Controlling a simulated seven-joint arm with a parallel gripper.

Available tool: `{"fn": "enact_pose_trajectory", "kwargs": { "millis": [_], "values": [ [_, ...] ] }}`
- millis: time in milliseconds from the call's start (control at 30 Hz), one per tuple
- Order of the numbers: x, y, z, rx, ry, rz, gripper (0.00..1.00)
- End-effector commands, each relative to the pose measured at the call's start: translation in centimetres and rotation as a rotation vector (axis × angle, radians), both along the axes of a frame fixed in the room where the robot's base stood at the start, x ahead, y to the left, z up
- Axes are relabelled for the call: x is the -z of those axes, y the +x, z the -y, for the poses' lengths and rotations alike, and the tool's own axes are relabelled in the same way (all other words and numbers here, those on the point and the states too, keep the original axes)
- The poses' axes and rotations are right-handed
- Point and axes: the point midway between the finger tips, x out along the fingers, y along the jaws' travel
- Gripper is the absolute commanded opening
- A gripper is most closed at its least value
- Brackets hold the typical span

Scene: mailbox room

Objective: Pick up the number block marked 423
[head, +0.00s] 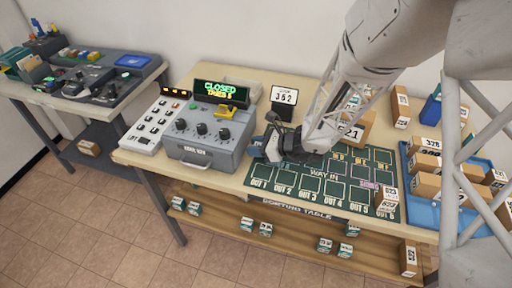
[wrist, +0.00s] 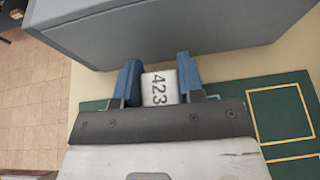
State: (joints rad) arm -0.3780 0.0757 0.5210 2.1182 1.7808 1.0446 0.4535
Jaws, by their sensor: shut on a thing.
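The number block marked 423 (wrist: 159,88) is a small pale block with dark digits. In the wrist view it sits between the two blue fingers of my gripper (wrist: 157,78), which is shut on it. In the head view my gripper (head: 268,143) is just right of the grey control box, near the left edge of the green mat. The block cannot be made out in the head view. Whether it touches the table is not clear.
The grey control box (head: 205,146) stands close to my gripper. A green mat (head: 262,180) with marked squares lies to the right. A display reading 352 (head: 285,96) stands behind. A blue tray (head: 424,213) of cardboard boxes is at the right. Several blocks lie on the lower shelf (head: 222,203).

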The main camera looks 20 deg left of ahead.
Motion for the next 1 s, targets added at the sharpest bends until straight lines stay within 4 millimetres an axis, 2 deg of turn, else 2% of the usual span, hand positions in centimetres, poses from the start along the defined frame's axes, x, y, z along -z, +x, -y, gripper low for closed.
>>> {"fn": "enact_pose_trajectory", "kwargs": {
  "millis": [367,1000],
  "values": [
    [-3.4,-0.1,0.1,0.001,0.000,0.001,0.13],
    [-4.2,-8.9,6.0,0.001,0.000,0.000,0.13]
  ]
}}
